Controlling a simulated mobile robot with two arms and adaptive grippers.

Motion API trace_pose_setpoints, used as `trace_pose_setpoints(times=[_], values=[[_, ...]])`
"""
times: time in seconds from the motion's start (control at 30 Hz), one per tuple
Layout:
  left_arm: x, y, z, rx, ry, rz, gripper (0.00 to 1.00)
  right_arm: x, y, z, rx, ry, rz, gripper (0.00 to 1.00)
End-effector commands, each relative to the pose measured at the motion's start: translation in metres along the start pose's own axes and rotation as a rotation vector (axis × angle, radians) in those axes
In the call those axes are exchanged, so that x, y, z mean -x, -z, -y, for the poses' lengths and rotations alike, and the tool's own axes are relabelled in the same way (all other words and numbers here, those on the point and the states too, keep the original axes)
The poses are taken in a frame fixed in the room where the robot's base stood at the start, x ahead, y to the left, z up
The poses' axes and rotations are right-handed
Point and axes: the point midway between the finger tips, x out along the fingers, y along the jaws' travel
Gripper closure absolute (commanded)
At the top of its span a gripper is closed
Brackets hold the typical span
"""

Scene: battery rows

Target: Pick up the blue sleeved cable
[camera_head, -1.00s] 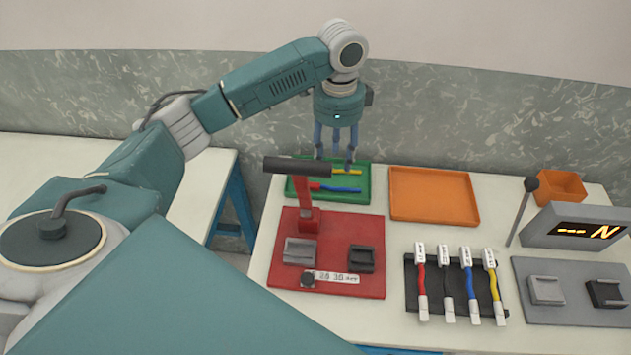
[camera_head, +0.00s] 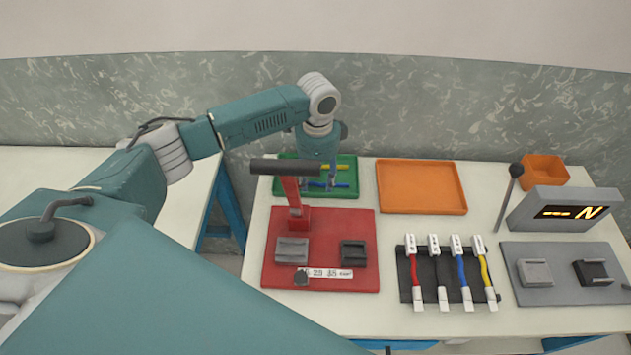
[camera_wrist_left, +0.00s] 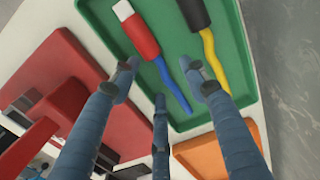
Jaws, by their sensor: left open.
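A green tray (camera_head: 284,163) stands at the back left of the table and also fills much of the left wrist view (camera_wrist_left: 237,60). In it lies a cable with a blue wire (camera_wrist_left: 179,91), a red sleeve (camera_wrist_left: 137,33) and a white tip. Beside it lies a yellow wire (camera_wrist_left: 213,61) with a black sleeve (camera_wrist_left: 193,14). My left gripper (camera_head: 320,184) points down over the tray, open and empty. In the left wrist view its fingers (camera_wrist_left: 165,83) spread around the blue wire, apparently above it. Another blue cable (camera_head: 461,271) with white ends lies in a black rack. My right gripper is out of view.
A red press base (camera_head: 330,222) with an upright post and black handle (camera_head: 285,167) stands just in front of the tray. An orange tray (camera_head: 420,187) is to its right. The black rack (camera_head: 405,266) holds several cables. A grey display box (camera_head: 560,205) stands farther right.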

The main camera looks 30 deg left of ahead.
Motion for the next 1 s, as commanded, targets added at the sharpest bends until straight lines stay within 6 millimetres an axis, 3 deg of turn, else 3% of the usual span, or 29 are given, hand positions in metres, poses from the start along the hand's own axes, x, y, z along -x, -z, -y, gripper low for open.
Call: trace_pose_setpoints(times=[0.3, 0.5, 0.53, 0.83, 1.0], values=[[-0.007, 0.0, 0.0, 0.0, 0.001, 0.0, 0.57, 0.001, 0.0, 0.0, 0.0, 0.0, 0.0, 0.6], [-0.007, 0.0, 0.0, 0.0, 0.001, 0.0, 0.97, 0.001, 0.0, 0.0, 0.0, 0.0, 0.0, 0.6], [-0.006, 0.0, 0.0, 0.0, 0.001, 0.0, 1.0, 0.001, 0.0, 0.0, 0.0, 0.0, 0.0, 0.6], [-0.005, 0.0, 0.001, 0.0, 0.002, -0.001, 1.0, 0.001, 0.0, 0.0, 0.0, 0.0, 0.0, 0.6], [0.005, 0.0, 0.001, 0.0, 0.002, -0.002, 1.0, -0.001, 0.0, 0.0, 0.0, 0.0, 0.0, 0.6]])
